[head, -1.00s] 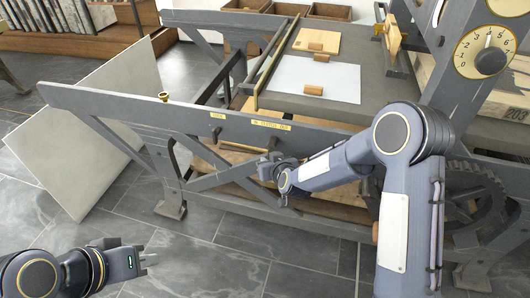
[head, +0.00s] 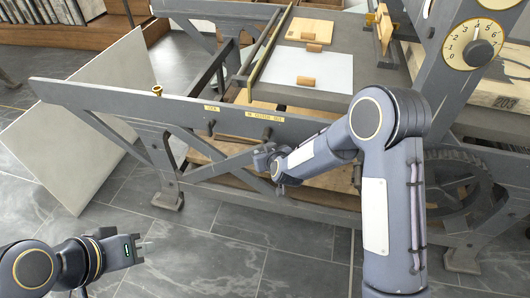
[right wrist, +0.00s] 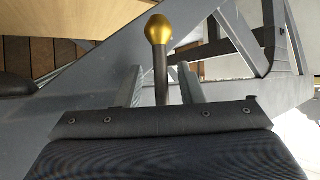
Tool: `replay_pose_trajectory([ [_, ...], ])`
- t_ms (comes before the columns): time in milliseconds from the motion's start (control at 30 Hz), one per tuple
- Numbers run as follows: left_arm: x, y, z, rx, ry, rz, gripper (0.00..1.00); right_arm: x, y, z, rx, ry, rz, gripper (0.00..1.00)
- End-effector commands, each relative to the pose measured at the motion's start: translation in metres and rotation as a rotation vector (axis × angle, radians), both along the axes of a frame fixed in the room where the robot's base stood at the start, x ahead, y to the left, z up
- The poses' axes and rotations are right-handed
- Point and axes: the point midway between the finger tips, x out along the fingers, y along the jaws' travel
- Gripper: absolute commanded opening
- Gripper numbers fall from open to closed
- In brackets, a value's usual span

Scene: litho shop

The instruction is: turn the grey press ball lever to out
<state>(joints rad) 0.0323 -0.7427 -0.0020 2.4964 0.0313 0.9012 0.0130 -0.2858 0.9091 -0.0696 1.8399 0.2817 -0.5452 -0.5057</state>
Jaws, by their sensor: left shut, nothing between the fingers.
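The press ball lever shows in the right wrist view as a brass ball (right wrist: 159,28) on a dark grey stem (right wrist: 161,78). The stem stands upright in that picture between the two fingers of my right gripper (right wrist: 160,88), which is open. Gaps show on both sides of the stem. In the head view my right gripper (head: 262,155) is at the press's front rail, just below a brass label plate (head: 265,119) that seems to read in, clutch, out. I cannot make out the ball there. My left gripper (head: 139,250) is shut and empty above the floor, away from the press.
The grey press frame (head: 110,103) crosses the view, with a brass knob (head: 157,90) on its rail. A numbered dial (head: 474,45) is at upper right and a gear wheel (head: 455,190) below it. A pale board (head: 60,150) leans at left. The tiled floor in front is open.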

Motion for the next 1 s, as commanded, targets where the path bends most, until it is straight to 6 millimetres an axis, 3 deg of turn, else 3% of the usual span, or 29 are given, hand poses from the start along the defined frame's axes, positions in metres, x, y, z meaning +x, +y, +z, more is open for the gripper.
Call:
replay_pose_trajectory([
  [300,0.000,0.000,0.001,0.000,0.000,0.000,0.00,-0.004,0.000,0.004,0.002,-0.001,0.000,0.34],
  [700,0.000,0.000,0.010,0.000,0.000,0.000,0.00,-0.054,-0.014,0.038,0.001,-0.002,0.000,0.34],
  [1000,0.000,0.000,0.010,0.000,0.000,0.000,0.00,-0.064,-0.017,0.043,0.001,0.001,-0.001,0.34],
])
